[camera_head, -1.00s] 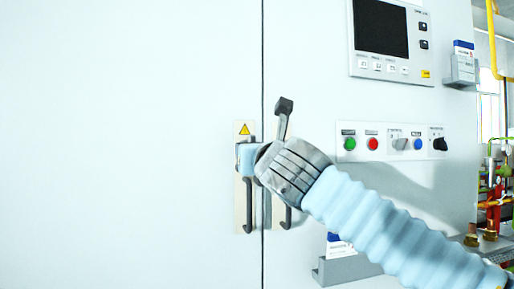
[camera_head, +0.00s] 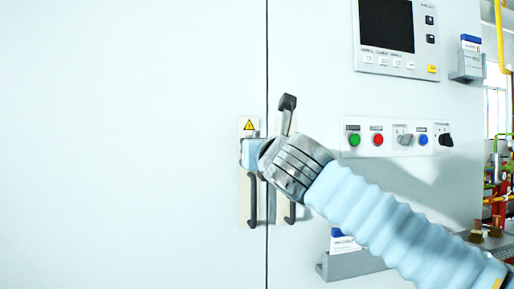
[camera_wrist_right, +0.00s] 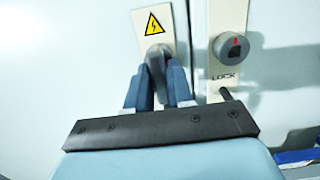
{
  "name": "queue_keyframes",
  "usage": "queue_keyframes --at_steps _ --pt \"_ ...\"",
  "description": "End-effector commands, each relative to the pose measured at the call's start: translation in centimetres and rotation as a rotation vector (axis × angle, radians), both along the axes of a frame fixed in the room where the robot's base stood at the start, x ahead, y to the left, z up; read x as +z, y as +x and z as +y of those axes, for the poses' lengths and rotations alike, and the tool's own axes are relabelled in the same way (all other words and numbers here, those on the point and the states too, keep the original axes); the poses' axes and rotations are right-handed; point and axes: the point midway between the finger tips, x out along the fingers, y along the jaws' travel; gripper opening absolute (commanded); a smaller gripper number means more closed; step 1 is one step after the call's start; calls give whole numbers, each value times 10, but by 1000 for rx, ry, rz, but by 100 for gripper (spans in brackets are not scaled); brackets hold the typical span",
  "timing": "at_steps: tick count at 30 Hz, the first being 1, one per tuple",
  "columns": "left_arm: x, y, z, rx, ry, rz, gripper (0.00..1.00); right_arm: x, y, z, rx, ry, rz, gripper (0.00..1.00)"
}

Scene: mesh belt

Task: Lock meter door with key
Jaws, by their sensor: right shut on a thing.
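The pale cabinet door (camera_head: 130,150) fills the left of the head view. Its beige plate (camera_head: 244,215) has a yellow warning sign (camera_head: 249,125) and a black handle (camera_head: 253,195). My right gripper (camera_head: 249,153) is in front of this plate, below the sign. In the right wrist view its blue fingers (camera_wrist_right: 157,88) are shut on a grey piece (camera_wrist_right: 156,62) at the plate; I cannot tell whether this is the key or part of the lock. The neighbouring plate has a round grey knob (camera_wrist_right: 230,47) with a red mark above the word LOCK. My left gripper is not in view.
A vertical seam (camera_head: 267,60) divides the left door from the right panel. The right panel carries a screen (camera_head: 386,25), a button strip (camera_head: 397,138) and a small holder (camera_head: 352,263) below. Pipes (camera_head: 500,190) stand at the far right. The left door surface is clear.

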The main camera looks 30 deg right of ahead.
Motion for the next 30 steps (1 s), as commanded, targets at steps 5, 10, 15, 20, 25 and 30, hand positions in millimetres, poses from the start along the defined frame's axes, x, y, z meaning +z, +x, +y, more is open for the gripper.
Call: queue_keyframes --at_steps 5,10,15,20,25,30 --pt "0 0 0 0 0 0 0 0 0 0 0 0 0 0" --pt "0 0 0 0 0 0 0 0 0 -1 -1 -93 22 0" --pt "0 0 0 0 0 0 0 0 0 0 0 -277 67 0" --pt "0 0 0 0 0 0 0 0 0 0 0 -309 74 0" --pt "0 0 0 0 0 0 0 0 0 0 1 -328 80 0" --pt "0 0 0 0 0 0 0 0 0 0 0 -513 123 0"
